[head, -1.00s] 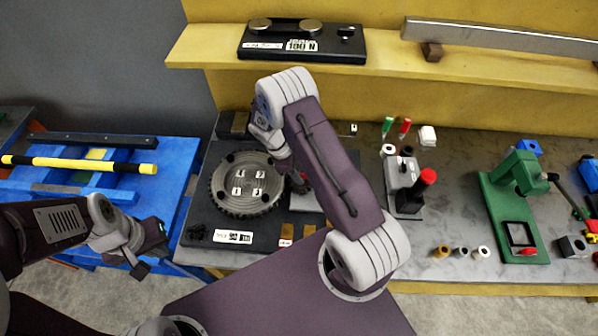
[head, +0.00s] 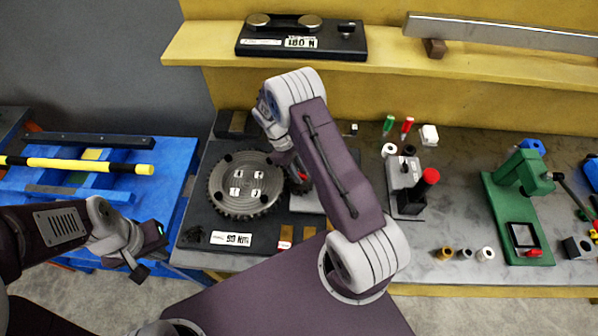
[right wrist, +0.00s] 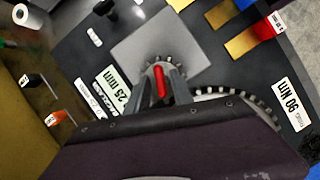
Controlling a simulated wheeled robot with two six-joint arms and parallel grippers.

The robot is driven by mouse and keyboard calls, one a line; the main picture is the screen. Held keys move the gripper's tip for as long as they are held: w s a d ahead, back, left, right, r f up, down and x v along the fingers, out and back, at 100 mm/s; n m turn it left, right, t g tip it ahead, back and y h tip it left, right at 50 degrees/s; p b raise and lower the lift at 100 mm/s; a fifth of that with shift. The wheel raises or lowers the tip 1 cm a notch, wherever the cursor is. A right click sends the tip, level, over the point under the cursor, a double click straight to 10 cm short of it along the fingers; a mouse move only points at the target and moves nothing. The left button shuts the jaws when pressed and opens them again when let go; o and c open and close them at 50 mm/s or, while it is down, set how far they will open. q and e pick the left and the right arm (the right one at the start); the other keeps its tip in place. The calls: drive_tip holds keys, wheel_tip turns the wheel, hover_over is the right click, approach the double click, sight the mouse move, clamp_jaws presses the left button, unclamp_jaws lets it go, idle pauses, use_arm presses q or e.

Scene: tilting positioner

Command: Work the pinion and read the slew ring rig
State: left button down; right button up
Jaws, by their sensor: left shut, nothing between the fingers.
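The slew ring (head: 245,185), a dark toothed disc with numbered white tags, lies on a black base plate (head: 205,215) in the head view. Its toothed edge also shows in the right wrist view (right wrist: 245,98). The small toothed pinion (right wrist: 176,78), with a red handle (right wrist: 160,82), meshes or nearly meshes with it. My right gripper (right wrist: 160,76) is over the pinion, its fingers on either side of the red handle with narrow gaps showing. In the head view my right arm partly hides the pinion. My left gripper (head: 147,262) is shut and empty, left of the rig.
A 90 Nm label (head: 231,238) and brass pieces (head: 286,235) are at the plate's front. A black unit (head: 300,40) is on the yellow shelf. A red-knobbed device (head: 408,190) and green press (head: 515,200) stand right. A blue table (head: 165,180) is at left.

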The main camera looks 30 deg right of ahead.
drive_tip(key=shift+r, duration=0.1)
drive_tip(key=b+v, duration=0.2)
drive_tip(key=v, duration=0.7)
drive_tip(key=shift+b, duration=0.4)
